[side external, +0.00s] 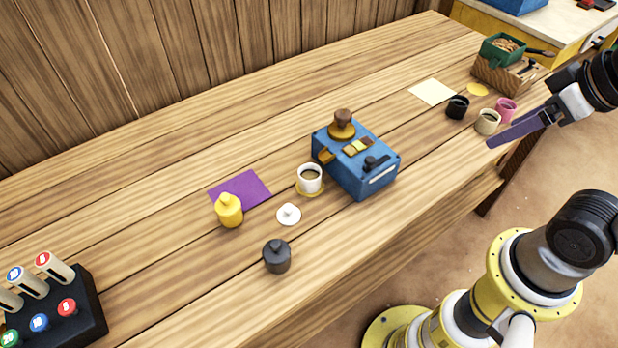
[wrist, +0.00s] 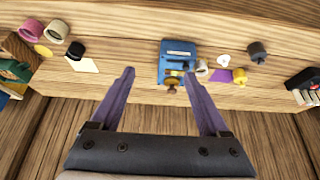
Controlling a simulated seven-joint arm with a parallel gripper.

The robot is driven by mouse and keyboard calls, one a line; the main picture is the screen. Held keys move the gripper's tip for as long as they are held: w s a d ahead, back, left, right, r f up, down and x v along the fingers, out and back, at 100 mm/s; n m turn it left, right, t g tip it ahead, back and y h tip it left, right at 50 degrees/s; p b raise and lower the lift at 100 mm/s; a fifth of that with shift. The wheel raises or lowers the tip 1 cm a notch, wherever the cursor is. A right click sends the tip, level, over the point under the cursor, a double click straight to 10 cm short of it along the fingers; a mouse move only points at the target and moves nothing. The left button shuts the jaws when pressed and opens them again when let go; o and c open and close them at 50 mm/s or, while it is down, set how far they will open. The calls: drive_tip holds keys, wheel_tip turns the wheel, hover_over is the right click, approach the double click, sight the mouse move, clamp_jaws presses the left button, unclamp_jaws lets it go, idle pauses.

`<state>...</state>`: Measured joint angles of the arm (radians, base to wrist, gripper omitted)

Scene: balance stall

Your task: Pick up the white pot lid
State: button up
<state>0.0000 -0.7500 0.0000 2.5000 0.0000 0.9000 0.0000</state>
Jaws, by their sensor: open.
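The white pot lid (side external: 288,214) lies on the wooden table, between the coffee cup and a dark grey lidded pot. In the wrist view the white lid (wrist: 223,60) is small, right of the blue machine. My gripper (side external: 492,144) is at the right of the side view, well away from the lid. In the wrist view my gripper (wrist: 158,76) shows two purple fingers spread wide with nothing held between them.
A black rack (side external: 82,318) stands left. Cups (side external: 487,122) stand right. Table front is clear.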

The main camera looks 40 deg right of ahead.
drive_tip(key=shift+o, duration=1.4)
